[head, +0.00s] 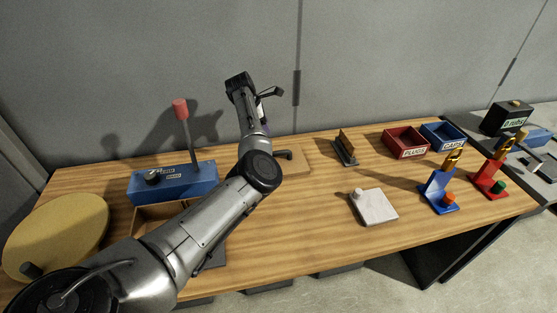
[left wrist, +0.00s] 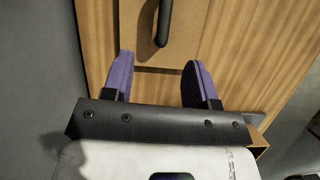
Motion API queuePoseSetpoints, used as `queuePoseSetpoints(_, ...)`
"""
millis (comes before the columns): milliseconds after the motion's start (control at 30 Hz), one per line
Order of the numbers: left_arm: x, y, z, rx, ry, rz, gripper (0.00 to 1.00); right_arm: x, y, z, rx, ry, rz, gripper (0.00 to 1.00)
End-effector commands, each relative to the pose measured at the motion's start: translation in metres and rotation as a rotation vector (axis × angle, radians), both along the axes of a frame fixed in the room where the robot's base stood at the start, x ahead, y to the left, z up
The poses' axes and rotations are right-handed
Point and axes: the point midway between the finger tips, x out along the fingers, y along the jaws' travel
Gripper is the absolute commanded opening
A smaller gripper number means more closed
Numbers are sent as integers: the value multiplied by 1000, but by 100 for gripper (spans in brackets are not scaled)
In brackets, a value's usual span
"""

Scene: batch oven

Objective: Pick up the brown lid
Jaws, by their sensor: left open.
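The brown lid (head: 296,162) is a flat square panel with a dark bar handle, lying on the wooden table behind my left forearm, which hides part of it. In the left wrist view the lid (left wrist: 188,45) lies ahead of the fingers, its dark handle (left wrist: 163,25) running up out of the picture. My left gripper (head: 264,122) is mostly hidden by its own arm in the head view. In the left wrist view its purple fingers (left wrist: 159,62) are spread apart with nothing between them, pointing toward the lid's near edge. My right gripper is not in view.
A blue box with a red-topped lever (head: 205,182) stands left of the lid, and an open brown box (head: 150,214) lies partly under my arm. A white block (head: 376,207), a small stand (head: 345,150) and red (head: 405,146) and blue (head: 443,137) bins are to the right.

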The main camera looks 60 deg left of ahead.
Motion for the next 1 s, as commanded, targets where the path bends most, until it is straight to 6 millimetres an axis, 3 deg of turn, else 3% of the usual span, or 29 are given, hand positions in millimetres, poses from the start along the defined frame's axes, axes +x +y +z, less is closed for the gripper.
queuePoseSetpoints(167,4,-2,-12,-22,9,53,53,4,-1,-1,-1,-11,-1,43)
queuePoseSetpoints(500,24,-9,-64,-23,7,55,53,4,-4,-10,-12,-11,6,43)
queuePoseSetpoints(867,32,-13,-84,-21,6,56,53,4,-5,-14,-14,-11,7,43)
queuePoseSetpoints(1000,36,-20,-101,-22,7,54,53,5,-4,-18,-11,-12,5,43)
